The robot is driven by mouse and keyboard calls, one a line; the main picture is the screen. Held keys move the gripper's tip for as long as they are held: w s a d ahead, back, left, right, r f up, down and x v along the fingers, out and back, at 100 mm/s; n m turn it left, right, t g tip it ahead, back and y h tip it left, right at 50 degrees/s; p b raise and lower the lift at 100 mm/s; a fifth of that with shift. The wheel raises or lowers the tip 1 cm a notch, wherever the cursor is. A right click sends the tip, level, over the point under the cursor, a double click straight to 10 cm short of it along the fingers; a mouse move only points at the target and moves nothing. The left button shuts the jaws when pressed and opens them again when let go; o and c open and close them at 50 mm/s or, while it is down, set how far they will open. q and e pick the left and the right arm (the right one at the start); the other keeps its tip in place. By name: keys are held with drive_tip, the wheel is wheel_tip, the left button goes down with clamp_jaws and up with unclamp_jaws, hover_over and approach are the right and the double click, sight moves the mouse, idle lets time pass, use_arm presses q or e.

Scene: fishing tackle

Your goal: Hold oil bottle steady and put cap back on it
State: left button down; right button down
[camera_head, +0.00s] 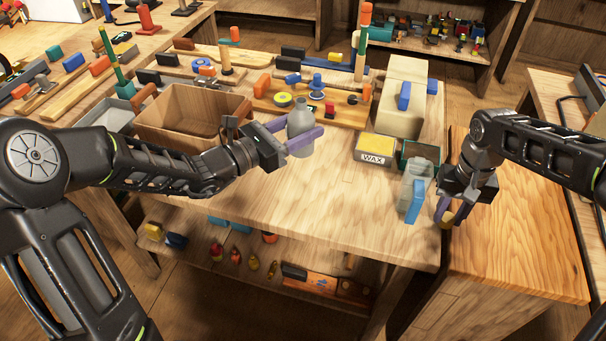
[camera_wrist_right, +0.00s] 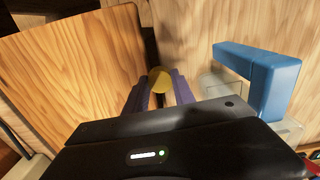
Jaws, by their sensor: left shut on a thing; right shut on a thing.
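The oil bottle (camera_head: 300,119) is grey with a narrow neck and stands upright over the middle of the bench. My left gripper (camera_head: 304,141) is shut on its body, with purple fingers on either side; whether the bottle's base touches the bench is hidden. The bottle's top shows no cap. My right gripper (camera_head: 445,213) is at the bench's right edge, low beside the clear container. It is shut on a small yellow round thing, seemingly the cap (camera_head: 447,216). The cap also shows between the purple fingertips in the right wrist view (camera_wrist_right: 159,80).
A clear container with a blue handle (camera_head: 413,201) stands just left of my right gripper. Behind it are a yellow WAX box (camera_head: 375,149) and a green open box (camera_head: 421,150). A brown bin (camera_head: 190,117) stands left. The bench front (camera_head: 330,205) is clear.

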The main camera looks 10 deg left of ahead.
use_arm(q)
hover_over(302, 179)
drive_tip(key=shift+s+f, duration=0.1)
drive_tip(key=shift+f, duration=2.8)
drive_tip(key=shift+f, duration=2.05)
drive_tip(key=shift+f+b, duration=0.15)
drive_tip(key=shift+b, duration=0.2)
drive_tip(key=c, duration=0.6)
unclamp_jaws()
